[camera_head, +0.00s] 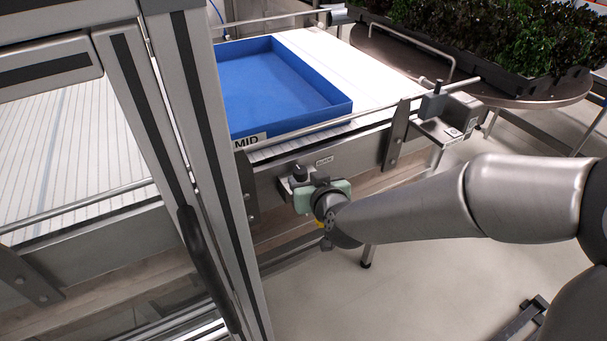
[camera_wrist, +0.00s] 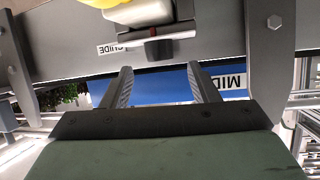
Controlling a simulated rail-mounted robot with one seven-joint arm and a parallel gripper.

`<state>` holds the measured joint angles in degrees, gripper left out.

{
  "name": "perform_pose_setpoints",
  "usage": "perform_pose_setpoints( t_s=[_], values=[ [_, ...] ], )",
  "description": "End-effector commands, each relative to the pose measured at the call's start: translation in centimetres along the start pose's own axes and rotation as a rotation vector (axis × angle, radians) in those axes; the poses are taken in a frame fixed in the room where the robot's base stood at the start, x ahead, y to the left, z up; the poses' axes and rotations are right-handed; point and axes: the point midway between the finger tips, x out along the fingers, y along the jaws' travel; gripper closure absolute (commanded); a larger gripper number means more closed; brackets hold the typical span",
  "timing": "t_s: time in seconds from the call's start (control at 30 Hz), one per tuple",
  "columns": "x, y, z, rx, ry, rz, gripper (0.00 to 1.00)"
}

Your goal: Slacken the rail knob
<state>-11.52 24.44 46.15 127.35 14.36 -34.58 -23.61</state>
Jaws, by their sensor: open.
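The rail knob is a small black knob (camera_head: 299,171) on a light grey block on the conveyor's front side, left of a GUIDE label (camera_head: 325,161). In the wrist view the black knob (camera_wrist: 159,50) hangs near the top middle, below a grey block with a red mark. My gripper (camera_head: 305,193), with a pale green body, is close in front of and below the knob. In the wrist view its two fingers (camera_wrist: 160,68) are apart and empty, and the knob appears just beyond their tips, centred across the gap. The head view hides most of the fingers.
A guide rail (camera_head: 330,122) runs along the front edge, with a bracket (camera_head: 394,135) right of the knob. A frame post (camera_head: 205,150) stands left. Leafy trays (camera_head: 500,35) are at back right.

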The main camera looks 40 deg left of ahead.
Motion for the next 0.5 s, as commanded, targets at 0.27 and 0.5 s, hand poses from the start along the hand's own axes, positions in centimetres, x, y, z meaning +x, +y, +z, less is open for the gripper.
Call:
perform_pose_setpoints(
  t_s=[0.27,0.5],
  values=[
    [4.2,0.0,-0.1,0.001,0.000,-0.001,0.46],
    [5.0,0.1,0.0,0.000,0.000,0.001,0.46]
  ],
)
